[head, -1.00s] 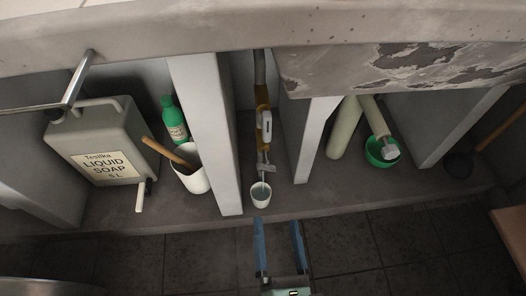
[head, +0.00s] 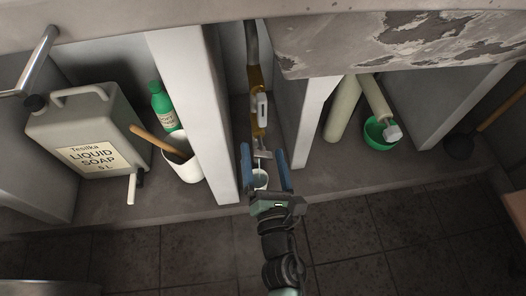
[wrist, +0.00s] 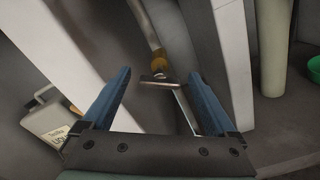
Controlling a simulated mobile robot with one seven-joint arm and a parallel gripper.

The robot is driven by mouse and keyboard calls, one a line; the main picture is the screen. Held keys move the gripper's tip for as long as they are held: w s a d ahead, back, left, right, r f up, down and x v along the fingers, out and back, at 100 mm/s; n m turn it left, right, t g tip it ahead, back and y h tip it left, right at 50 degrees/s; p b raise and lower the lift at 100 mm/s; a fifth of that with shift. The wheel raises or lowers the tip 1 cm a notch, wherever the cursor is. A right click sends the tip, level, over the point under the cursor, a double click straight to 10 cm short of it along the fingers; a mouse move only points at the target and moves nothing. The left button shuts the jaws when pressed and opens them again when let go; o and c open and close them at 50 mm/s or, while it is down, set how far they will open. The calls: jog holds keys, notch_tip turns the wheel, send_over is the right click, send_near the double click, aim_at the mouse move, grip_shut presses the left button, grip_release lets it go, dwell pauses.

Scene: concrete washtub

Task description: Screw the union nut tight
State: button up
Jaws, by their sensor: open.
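A grey pipe (head: 251,45) comes down between two pale pillars to brass-coloured fittings (head: 256,78) with a white part (head: 262,104) on the front. Below them is a flat grey winged piece (head: 262,153), which looks like the union nut. The wrist view shows this piece (wrist: 158,80) edge-on under a brass collar (wrist: 158,62). My gripper (head: 263,150) is open and empty, its blue fingers on either side of the winged piece in the head view. In the wrist view the piece lies between the fingertips (wrist: 160,74); contact and depth are unclear.
A white cup (head: 259,180) stands under the pipe, partly hidden by my gripper. Pillars (head: 193,100) and (head: 317,105) flank the narrow bay. To the left are a soap canister (head: 88,130), green bottle (head: 161,104) and white pot (head: 182,160); to the right, a green bowl (head: 378,137).

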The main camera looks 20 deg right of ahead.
jog(key=shift+w+d, duration=0.15)
jog(key=shift+w, duration=0.45)
jog(key=c, duration=1.4)
jog(key=shift+o, duration=0.2)
